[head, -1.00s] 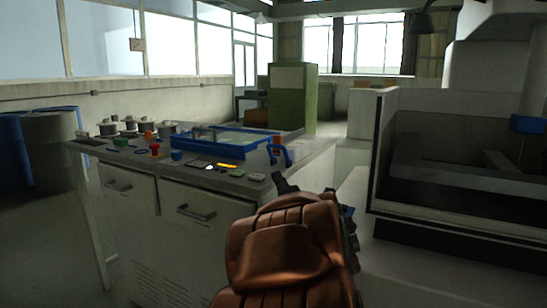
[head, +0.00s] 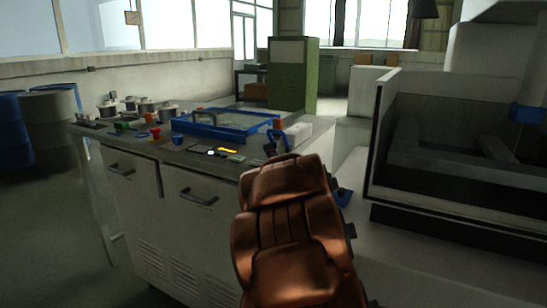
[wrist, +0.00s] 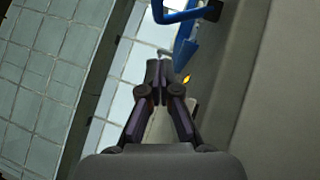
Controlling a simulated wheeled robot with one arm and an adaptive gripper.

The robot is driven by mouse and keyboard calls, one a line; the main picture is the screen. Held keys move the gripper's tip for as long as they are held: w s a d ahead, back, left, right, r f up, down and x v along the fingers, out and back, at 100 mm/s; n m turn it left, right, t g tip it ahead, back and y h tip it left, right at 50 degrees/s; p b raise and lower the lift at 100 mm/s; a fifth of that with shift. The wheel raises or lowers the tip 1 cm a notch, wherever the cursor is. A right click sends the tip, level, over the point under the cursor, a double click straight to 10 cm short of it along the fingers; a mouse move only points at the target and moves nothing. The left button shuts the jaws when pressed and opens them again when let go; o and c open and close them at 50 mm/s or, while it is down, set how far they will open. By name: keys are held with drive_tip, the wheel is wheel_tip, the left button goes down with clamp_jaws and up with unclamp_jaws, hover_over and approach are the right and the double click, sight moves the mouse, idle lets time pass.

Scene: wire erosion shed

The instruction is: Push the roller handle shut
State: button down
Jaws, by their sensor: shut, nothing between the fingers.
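A blue handle (wrist: 187,14) shows at the top of the wrist view, with a blue pointed part (wrist: 187,50) just below it. In the head view a blue upright bracket (head: 275,142) stands at the right end of the worktop, partly hidden by my gripper; it may be the roller handle, but I cannot tell surely. My gripper (wrist: 158,72) is shut and empty, its tips just left of the blue pointed part in the wrist view. I cannot tell whether they touch. In the head view my brown arm hides much of the gripper.
A grey cabinet (head: 128,190) carries a blue frame (head: 205,129), several pots and a red button (head: 155,132). A machine with a dark tank (head: 440,180) stands at the right. Drums (head: 48,125) stand at the left, and a green cabinet (head: 290,75) behind. Open floor lies at the left.

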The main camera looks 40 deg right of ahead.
sight(270, 132)
drive_tip(key=w+d, duration=0.1)
drive_tip(key=w+d+r, duration=0.1)
drive_tip(key=shift+w+d+r, duration=0.15)
drive_tip(key=shift+w+d, duration=0.05)
drive_tip(key=shift+d, duration=0.2)
drive_tip(key=shift+w+d+r, duration=0.15)
drive_tip(key=shift+d+r, duration=0.05)
drive_tip(key=shift+d, duration=0.25)
drive_tip(key=shift+w+d+r, duration=0.15)
drive_tip(key=shift+d, duration=0.25)
drive_tip(key=shift+r, duration=0.1)
